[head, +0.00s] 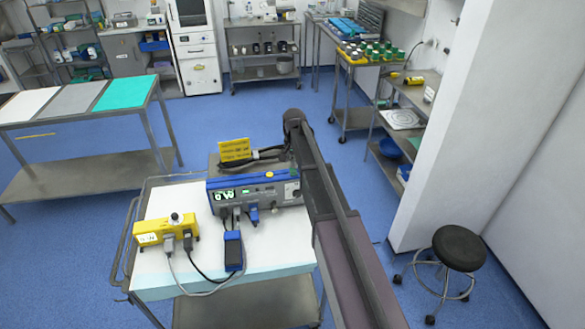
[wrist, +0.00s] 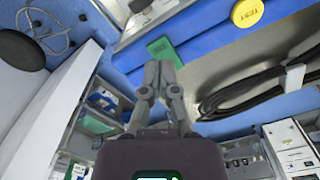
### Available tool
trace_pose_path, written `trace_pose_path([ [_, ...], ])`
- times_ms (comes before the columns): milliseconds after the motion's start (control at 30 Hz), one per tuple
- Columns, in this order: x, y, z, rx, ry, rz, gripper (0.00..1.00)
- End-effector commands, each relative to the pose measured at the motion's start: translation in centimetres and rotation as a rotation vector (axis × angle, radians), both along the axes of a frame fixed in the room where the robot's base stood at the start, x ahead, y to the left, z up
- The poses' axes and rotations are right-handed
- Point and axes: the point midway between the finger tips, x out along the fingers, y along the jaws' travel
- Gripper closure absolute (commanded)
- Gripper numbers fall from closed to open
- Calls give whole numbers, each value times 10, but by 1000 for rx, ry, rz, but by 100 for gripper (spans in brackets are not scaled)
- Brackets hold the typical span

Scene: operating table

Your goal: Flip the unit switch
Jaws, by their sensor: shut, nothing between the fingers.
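The unit, a grey box with blue edges and a lit green display (head: 238,192), stands on the draped cart; my arm covers part of its right side. In the wrist view, its blue edge strip (wrist: 215,45) carries a green rectangular switch (wrist: 166,50) and a round yellow button (wrist: 247,12) marked TEST. My gripper (wrist: 160,64) is shut and empty, its fingertips just below the green switch in the picture and overlapping its lower edge. I cannot tell whether they touch it. In the head view my arm hides the gripper.
Black cable (wrist: 250,95) lies coiled on the unit's top, near a yellow sign (head: 235,150). A yellow box (head: 166,232) and a blue box (head: 233,250) with cables sit on the cart's drape (head: 170,200). A black stool (head: 459,248) stands at right.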

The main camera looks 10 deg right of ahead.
Motion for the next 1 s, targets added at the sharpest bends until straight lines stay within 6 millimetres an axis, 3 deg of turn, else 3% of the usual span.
trace_pose_path([
  [600, 0, 0, 38, 0, 0, 0, 100],
  [1000, 0, 0, 42, 0, 0, 0, 100],
])
